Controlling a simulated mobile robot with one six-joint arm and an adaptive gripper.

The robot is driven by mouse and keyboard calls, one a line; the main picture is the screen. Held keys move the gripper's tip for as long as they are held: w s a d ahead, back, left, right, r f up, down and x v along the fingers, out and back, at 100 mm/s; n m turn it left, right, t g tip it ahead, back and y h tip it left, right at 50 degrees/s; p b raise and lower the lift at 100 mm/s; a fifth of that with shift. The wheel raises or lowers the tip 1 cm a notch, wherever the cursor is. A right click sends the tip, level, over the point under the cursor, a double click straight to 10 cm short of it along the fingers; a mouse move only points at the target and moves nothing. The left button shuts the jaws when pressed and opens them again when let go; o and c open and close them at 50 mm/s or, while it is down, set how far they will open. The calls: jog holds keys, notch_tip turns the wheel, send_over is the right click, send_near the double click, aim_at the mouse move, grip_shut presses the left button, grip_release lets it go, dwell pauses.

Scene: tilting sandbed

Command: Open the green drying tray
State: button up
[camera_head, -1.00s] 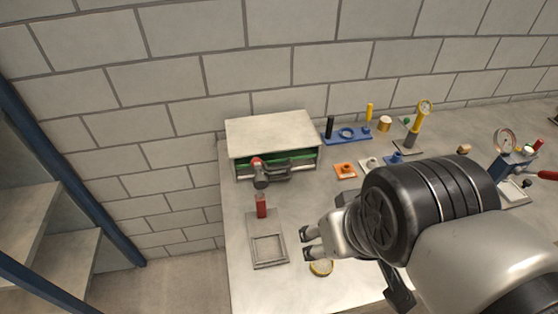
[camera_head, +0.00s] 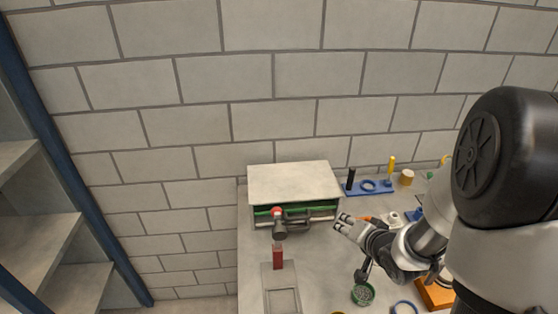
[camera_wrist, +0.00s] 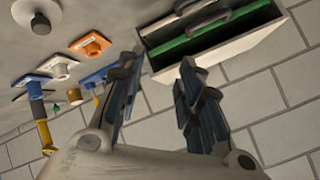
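The green drying tray (camera_head: 325,208) shows as a green strip in the front of a pale box (camera_head: 293,182) against the wall. A dark handle (camera_head: 298,219) sticks out on the front. In the wrist view the green tray (camera_wrist: 205,35) is at the top, between pale edges, with dark handles (camera_wrist: 203,20) by it. I cannot tell how far it is out. My gripper (camera_head: 342,222) is just right of the box front, apart from the handle. In the wrist view my gripper (camera_wrist: 160,72) has its fingers spread, with nothing between them.
A red and black tool (camera_head: 279,224) stands before the box's left front. A red block (camera_head: 278,258) and a grey frame (camera_head: 281,290) are nearer. A blue rack (camera_head: 369,187) stands to the right. An orange piece (camera_wrist: 90,43) and a blue one (camera_wrist: 97,77) are near my gripper.

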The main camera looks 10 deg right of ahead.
aim_at(298, 217)
jog(key=s+a+f+m+t+y, duration=0.2)
jog(key=a+f+m+t+y, duration=0.25)
jog(key=f+m, duration=0.2)
jog(key=shift+g+y, duration=0.35)
jog(key=shift+y, duration=0.1)
jog(key=b+x, duration=0.3)
jog(key=x, duration=1.3)
jog(key=shift+w+a, duration=0.1)
jog(key=shift+w, duration=0.35)
jog(key=shift+s, duration=0.1)
grip_shut()
jog(key=shift+f, duration=0.1)
jog(key=shift+s, duration=0.1)
